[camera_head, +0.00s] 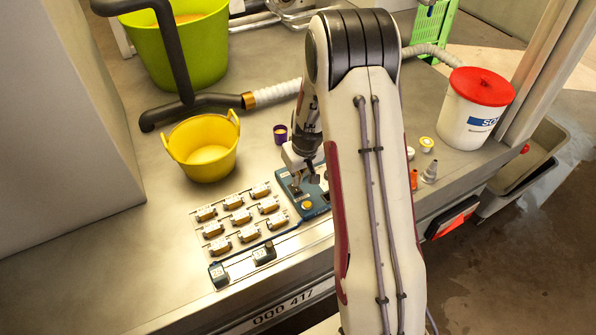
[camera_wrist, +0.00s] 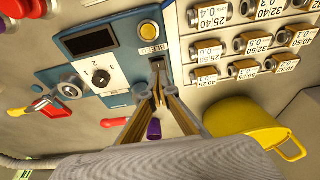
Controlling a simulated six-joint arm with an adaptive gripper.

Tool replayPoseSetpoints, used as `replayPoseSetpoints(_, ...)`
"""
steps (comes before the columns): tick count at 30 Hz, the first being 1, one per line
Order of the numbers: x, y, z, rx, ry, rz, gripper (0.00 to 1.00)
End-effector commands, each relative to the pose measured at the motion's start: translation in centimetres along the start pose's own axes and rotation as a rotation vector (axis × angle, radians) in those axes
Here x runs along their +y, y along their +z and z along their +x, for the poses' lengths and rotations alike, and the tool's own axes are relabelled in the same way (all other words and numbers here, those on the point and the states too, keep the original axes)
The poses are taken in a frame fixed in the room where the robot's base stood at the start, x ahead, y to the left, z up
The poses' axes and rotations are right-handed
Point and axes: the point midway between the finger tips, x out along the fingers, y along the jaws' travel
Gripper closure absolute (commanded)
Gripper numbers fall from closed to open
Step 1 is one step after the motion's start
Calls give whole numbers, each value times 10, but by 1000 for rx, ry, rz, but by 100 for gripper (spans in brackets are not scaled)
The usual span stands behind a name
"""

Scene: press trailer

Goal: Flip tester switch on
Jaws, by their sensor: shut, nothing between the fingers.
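The tester is a blue panel (camera_wrist: 120,32) with a dark display (camera_wrist: 88,40), a numbered black dial (camera_wrist: 101,78) and a yellow button (camera_wrist: 148,31). In the head view the tester (camera_head: 308,207) is partly hidden by my arm. A small dark switch (camera_wrist: 158,65) shows below the yellow button in the wrist view. Its on or off position is unclear. My gripper (camera_wrist: 158,88) has its fingertips together just below the switch in the picture; contact cannot be told. In the head view my gripper (camera_head: 296,186) is down over the tester's left part.
Rows of labelled metal pieces (camera_head: 237,216) lie left of the tester. A yellow tub (camera_head: 204,150), a purple cup (camera_head: 280,134) and a green bucket (camera_head: 180,48) stand behind. A white bucket with red lid (camera_head: 477,107) stands right. The bench's left part is clear.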

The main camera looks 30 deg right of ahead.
Motion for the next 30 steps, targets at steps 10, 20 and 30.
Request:
replayPoseSetpoints(10,0,10,25,-1,1,1,100)
replayPoseSetpoints(20,0,11,28,-1,1,1,100)
replayPoseSetpoints(30,0,18,36,-1,0,2,100)
